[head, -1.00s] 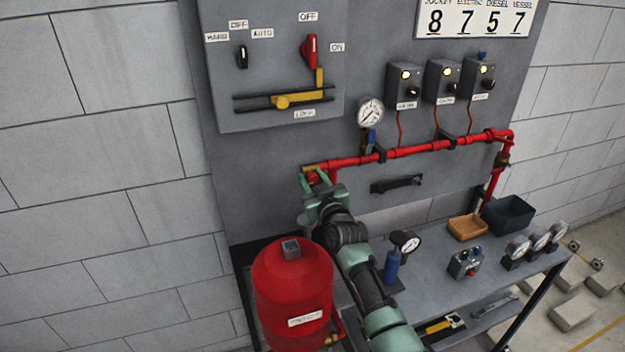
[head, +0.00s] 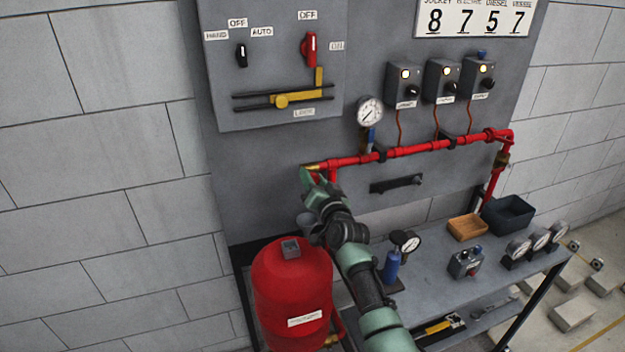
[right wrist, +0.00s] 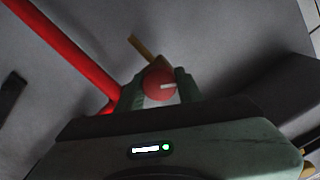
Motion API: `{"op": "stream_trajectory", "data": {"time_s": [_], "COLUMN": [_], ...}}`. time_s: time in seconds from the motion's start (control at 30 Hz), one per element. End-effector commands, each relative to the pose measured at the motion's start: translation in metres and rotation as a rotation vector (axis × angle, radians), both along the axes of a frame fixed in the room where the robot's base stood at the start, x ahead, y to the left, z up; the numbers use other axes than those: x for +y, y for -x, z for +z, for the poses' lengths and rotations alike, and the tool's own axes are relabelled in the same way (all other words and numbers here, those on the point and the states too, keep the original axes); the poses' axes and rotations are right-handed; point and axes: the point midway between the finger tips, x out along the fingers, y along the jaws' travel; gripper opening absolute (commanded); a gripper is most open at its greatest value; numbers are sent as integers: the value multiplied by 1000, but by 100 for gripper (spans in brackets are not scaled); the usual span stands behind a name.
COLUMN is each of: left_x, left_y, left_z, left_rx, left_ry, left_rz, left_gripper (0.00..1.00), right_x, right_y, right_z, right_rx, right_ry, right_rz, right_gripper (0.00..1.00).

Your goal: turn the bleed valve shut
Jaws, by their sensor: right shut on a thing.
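The bleed valve is at the left end of the red pipe, with a brass stub (head: 313,167) showing in the head view. Its round red knob (right wrist: 157,84) with a white mark shows in the right wrist view, between my fingertips. My right gripper (head: 308,178) is shut on the knob, one finger on each side of it. In the head view the gripper hides the knob. My left gripper is not in view.
The red pipe (head: 415,149) runs right along the grey panel, with a dial gauge (head: 369,112) above it. A red tank (head: 291,285) stands close to my right arm.

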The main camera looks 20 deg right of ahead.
Motion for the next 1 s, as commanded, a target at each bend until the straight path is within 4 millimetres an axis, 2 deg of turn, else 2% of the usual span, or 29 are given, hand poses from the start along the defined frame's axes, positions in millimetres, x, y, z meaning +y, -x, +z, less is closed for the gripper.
{"op": "stream_trajectory", "data": {"time_s": [0.7,1.0], "left_x": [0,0], "left_y": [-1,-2], "left_z": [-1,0], "left_rx": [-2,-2], "left_ry": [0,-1], "left_rz": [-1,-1], "left_gripper": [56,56], "right_x": [-2,-2], "right_y": [0,0], "right_z": [-3,-4], "right_rx": [25,33], "right_ry": [-677,-890], "right_rz": [-1,-1], "right_gripper": [0,0]}}
